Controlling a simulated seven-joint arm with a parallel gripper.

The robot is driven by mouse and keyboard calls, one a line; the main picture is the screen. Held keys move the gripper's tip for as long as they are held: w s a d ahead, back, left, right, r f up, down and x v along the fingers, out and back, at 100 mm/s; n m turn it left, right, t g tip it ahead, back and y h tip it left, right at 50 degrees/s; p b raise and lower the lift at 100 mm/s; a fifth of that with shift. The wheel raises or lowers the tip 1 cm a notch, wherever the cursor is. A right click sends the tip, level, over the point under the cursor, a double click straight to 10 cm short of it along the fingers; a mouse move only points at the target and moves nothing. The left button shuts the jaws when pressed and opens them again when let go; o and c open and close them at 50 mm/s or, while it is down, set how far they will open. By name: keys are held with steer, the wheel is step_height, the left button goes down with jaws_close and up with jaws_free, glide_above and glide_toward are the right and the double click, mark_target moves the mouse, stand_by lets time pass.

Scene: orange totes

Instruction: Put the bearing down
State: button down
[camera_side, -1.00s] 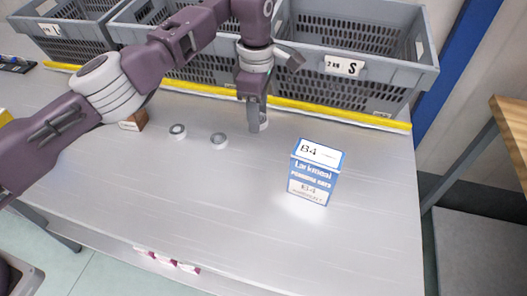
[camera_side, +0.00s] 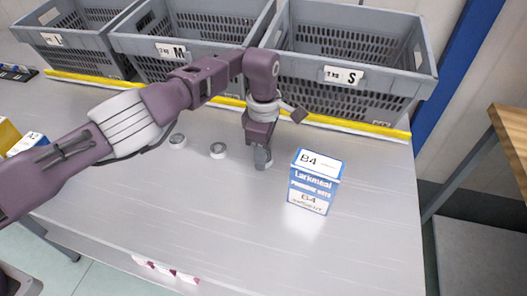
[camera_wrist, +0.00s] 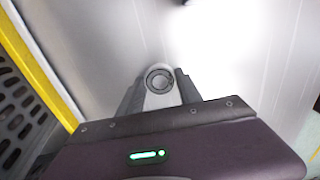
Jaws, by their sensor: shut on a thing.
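My gripper (camera_side: 262,160) points down close to the table, left of the blue and white B4 box (camera_side: 313,185). It is shut on a bearing. In the wrist view the bearing (camera_wrist: 160,79) is a small grey ring with a dark inner circle, between the two fingers. In the side view the fingers mostly hide it, and I cannot tell whether it touches the table. Two other bearings lie flat to the left of my gripper: one nearer (camera_side: 218,150) and one farther (camera_side: 177,140).
Grey totes labelled L (camera_side: 50,39), M (camera_side: 170,50) and S (camera_side: 343,76) stand along the back, behind a yellow strip (camera_side: 340,124). Small boxes, one marked A2 (camera_side: 27,141), stand at the left edge. The table (camera_side: 210,215) is clear in front.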

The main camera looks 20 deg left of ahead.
steer(key=shift+f, duration=0.15)
steer(key=c, duration=0.8)
jaws_free()
step_height(320, 180, up, 6)
steer(key=shift+w+a+r, duration=0.1)
steer(key=shift+w+r, duration=0.05)
steer(key=shift+r, duration=0.8)
